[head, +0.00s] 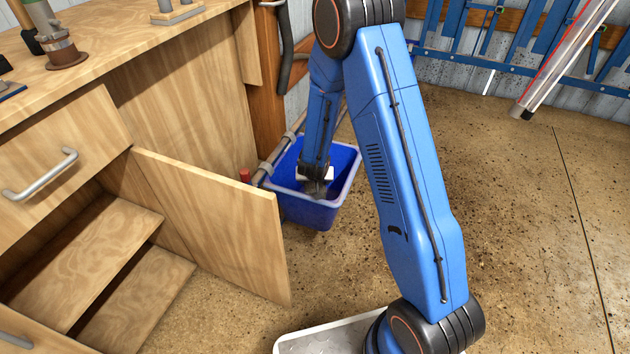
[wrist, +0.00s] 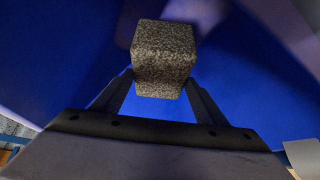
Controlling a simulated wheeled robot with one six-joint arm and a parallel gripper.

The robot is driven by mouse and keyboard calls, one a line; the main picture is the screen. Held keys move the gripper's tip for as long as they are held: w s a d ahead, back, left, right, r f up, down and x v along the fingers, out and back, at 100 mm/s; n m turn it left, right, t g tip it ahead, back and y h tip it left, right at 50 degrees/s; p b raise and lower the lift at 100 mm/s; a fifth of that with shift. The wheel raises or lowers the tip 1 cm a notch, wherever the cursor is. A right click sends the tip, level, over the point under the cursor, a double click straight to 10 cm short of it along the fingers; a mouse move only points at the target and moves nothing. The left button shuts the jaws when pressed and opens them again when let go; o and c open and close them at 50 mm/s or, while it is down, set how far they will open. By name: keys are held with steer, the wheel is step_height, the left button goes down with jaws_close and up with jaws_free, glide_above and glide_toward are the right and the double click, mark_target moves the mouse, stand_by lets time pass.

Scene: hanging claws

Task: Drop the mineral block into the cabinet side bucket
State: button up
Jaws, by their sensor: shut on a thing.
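The mineral block (wrist: 163,55) is a speckled grey-brown cube in the wrist view, between the two fingers of my gripper (wrist: 162,86). My gripper is shut on it. Blue walls surround the block in the wrist view. In the head view the blue bucket (head: 345,190) stands beside the wooden cabinet, behind its open door. My gripper (head: 316,187) reaches down into the bucket's opening there. The block is hard to make out in the head view, and whether it touches the bucket floor cannot be told.
The open cabinet door (head: 215,222) stands left of the bucket, close to it. A pipe (head: 277,152) runs along the bucket's left side, with a small red part (head: 245,175) near it. The floor (head: 530,230) to the right is clear.

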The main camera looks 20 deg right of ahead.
steer(key=shift+f, duration=0.3)
steer(key=o, duration=2.2)
steer(key=shift+c, duration=0.2)
steer(key=shift+f, duration=0.1)
steer(key=v, duration=1.7)
steer(key=shift+r, duration=0.3)
